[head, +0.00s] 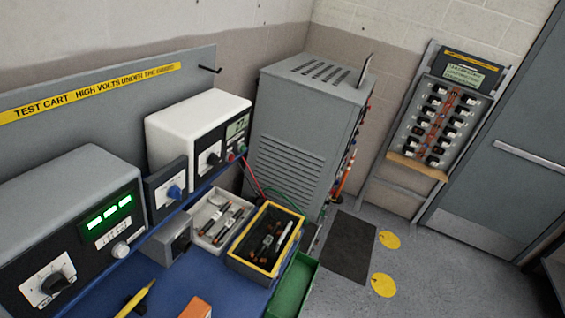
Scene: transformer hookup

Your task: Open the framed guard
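I cannot make out the framed guard for certain. A grey louvred cabinet (300,140) stands against the back wall, and its right face shows only at a steep angle. Small coloured parts (352,135) stick out along that face. A thin dark plate (366,69) stands tilted up at the cabinet's top right edge; I cannot tell whether it is part of a guard. My gripper is not in view.
The blue-topped test cart (230,284) at left holds a grey meter box (70,215), a white meter box (198,125), a grey tray (207,222) and a yellow-rimmed bin (247,267). A dark mat (349,248) lies on open floor. A rack (444,117) stands beside a door (515,150).

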